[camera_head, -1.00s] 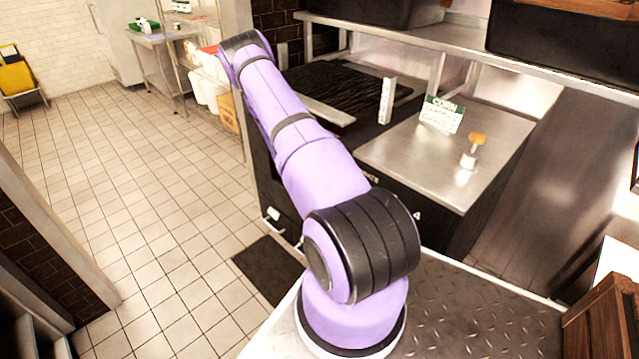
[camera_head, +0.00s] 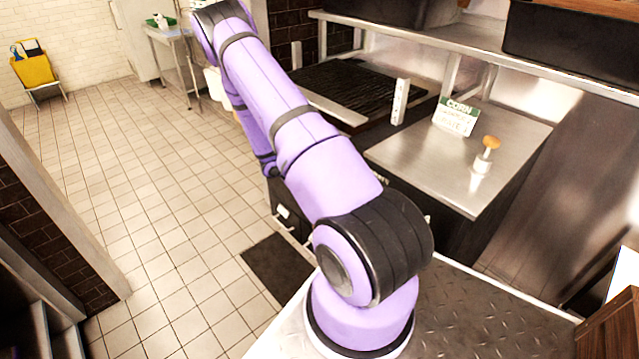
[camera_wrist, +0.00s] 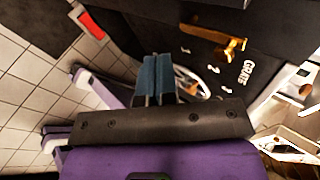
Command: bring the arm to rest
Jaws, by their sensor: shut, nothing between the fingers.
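My arm (camera_head: 300,130) is purple with black bands and rises from its base toward the upper left of the head view. Past the elbow, a lower link shows hanging down behind the upper link. My gripper (camera_wrist: 158,64) is seen only in the wrist view; in the head view it is hidden. Its blue fingers are together and empty. They point toward a dark front panel with white lettering reading "GRATE" and a brass handle (camera_wrist: 232,44). The fingers appear apart from the panel and handle.
A steel counter (camera_head: 440,165) holds a corn sign (camera_head: 456,117) and a small orange-topped object (camera_head: 486,152). A dark grill (camera_head: 355,88) lies behind my arm. A yellow mop bucket (camera_head: 34,70) stands far left. The tiled floor (camera_head: 150,190) at left is mostly open.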

